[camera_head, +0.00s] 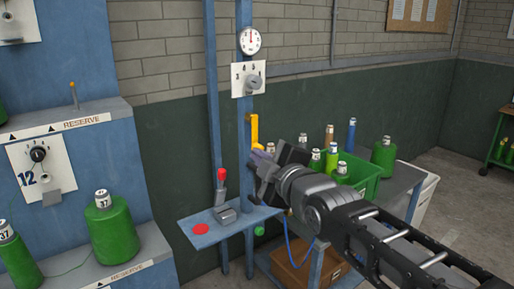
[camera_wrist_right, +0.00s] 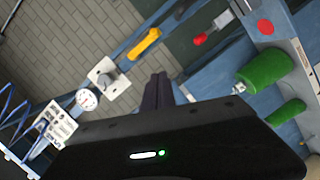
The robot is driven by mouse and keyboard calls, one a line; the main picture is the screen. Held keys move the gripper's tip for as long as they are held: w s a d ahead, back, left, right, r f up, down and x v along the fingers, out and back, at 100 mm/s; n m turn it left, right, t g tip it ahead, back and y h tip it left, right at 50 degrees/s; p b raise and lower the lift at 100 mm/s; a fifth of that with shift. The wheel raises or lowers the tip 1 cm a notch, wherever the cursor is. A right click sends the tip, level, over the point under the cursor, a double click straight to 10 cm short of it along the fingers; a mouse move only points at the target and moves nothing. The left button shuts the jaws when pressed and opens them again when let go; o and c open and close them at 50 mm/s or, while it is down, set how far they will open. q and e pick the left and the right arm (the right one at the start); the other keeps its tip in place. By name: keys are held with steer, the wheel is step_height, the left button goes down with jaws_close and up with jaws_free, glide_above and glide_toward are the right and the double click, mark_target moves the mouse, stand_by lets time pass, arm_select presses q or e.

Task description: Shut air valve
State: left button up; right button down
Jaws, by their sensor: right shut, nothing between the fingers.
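The yellow handle (camera_head: 254,131), which looks like the air valve lever, stands upright on the blue post below the dial plate. It also shows in the wrist view (camera_wrist_right: 145,43), where it looks apart from the fingers. My right gripper (camera_head: 262,172) is shut and empty, just below the yellow handle in the head view. Its closed dark fingers show in the wrist view (camera_wrist_right: 159,88). Whether it touches the handle's lower end cannot be told, since the gripper hides that area. My left gripper is not in view.
A round gauge (camera_head: 250,40) and a dial plate (camera_head: 248,80) sit higher on the post. A small blue shelf (camera_head: 217,236) carries a red-topped lever (camera_head: 221,178) and a red disc (camera_head: 200,229). A green crate (camera_head: 362,172) and bottles stand behind my right arm.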

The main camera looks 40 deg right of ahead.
mark_target(253, 145)
steer(key=w+d+f+p, duration=0.3)
steer(key=w+d+p, duration=0.1)
steer(key=w, duration=0.4)
steer(key=shift+w+d+p, duration=0.3)
steer(key=shift+d, duration=0.55)
steer(key=shift+d+f+n+b, duration=0.35)
steer(key=shift+n+b, duration=0.25)
steer(key=shift+b, duration=1.35)
steer(key=d+r+n+t+b, duration=0.2)
steer(key=d+n+b, duration=0.2)
steer(key=n+b, duration=0.4)
steer(key=d+r+n+t+y+b, duration=0.1)
steer(key=d+r+n+t+b, duration=0.1)
steer(key=n+b, duration=0.6)
steer(key=shift+d+n, duration=0.85)
steer(key=shift+n, duration=0.35)
steer(key=shift+s+r, duration=0.1)
steer(key=shift+r, duration=0.1)
